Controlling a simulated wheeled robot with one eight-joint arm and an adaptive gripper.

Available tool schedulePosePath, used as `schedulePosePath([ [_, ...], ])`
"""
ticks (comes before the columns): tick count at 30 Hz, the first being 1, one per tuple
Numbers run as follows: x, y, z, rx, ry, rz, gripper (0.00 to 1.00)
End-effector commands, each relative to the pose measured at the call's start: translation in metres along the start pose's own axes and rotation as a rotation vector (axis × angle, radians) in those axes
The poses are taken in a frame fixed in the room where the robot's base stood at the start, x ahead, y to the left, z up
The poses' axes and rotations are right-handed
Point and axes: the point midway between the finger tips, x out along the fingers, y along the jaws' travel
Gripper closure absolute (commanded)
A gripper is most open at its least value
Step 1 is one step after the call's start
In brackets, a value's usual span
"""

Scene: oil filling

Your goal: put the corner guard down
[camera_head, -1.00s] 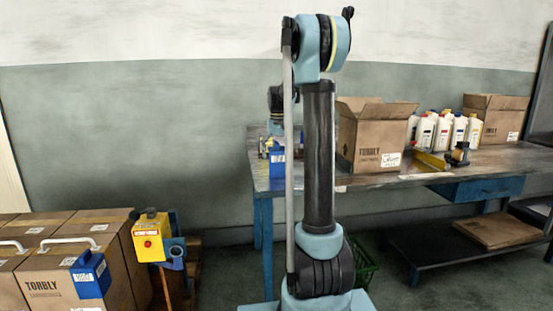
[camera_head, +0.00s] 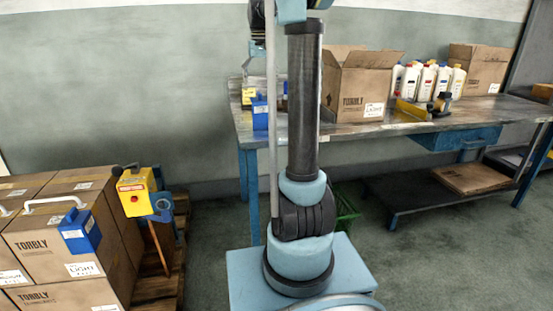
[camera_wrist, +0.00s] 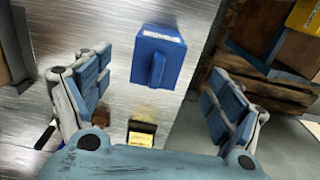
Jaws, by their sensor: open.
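A blue corner guard (camera_head: 260,112) stands at the left end of the workbench (camera_head: 340,137). Nothing is held. A second blue corner guard (camera_head: 80,231) sits on the edge of the stacked cartons at left.
A yellow labelled object (camera_wrist: 141,134) lies near the guard on the bench. An open carton (camera_head: 350,92) and several bottles (camera_head: 428,80) stand further right. A yellow control box (camera_head: 135,195) stands beside the cartons (camera_head: 45,250) at lower left.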

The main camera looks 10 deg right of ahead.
Motion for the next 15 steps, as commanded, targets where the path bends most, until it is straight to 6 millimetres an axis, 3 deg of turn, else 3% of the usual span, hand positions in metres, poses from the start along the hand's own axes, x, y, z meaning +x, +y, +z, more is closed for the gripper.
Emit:
schedulePosePath([
  [8,0.013,0.0,0.084,-0.005,0.033,0.001,0.14],
  [15,0.04,0.001,0.163,-0.009,0.065,0.001,0.14],
])
